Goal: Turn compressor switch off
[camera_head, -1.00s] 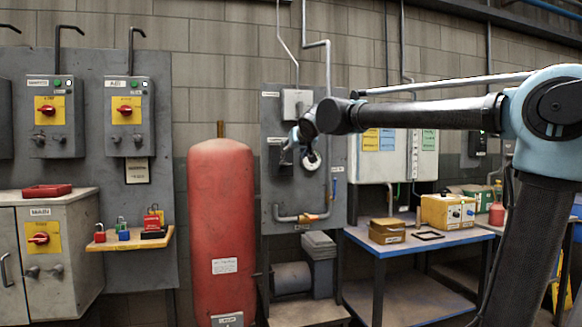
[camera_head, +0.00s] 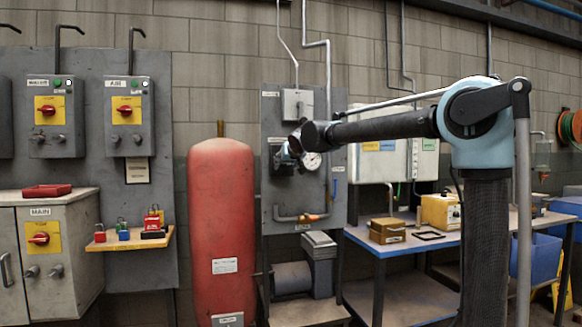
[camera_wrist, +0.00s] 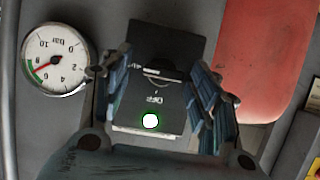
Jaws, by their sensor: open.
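The compressor switch is a black box (camera_wrist: 178,112) with a dark round knob (camera_wrist: 155,73), small white lettering and a lit green lamp (camera_wrist: 150,121). It appears upside down in the wrist view. My gripper (camera_wrist: 158,82) is open, one finger on each side of the box's face. I cannot tell whether the fingers touch it. In the head view the switch box (camera_head: 278,158) is on the grey panel, partly hidden by the end of my arm. The fingers are hard to make out there.
A round pressure gauge (camera_wrist: 55,60) sits beside the left finger. The red tank (camera_head: 221,235) stands left of the panel (camera_head: 335,205). A pipe with an orange valve handle (camera_head: 309,217) runs below.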

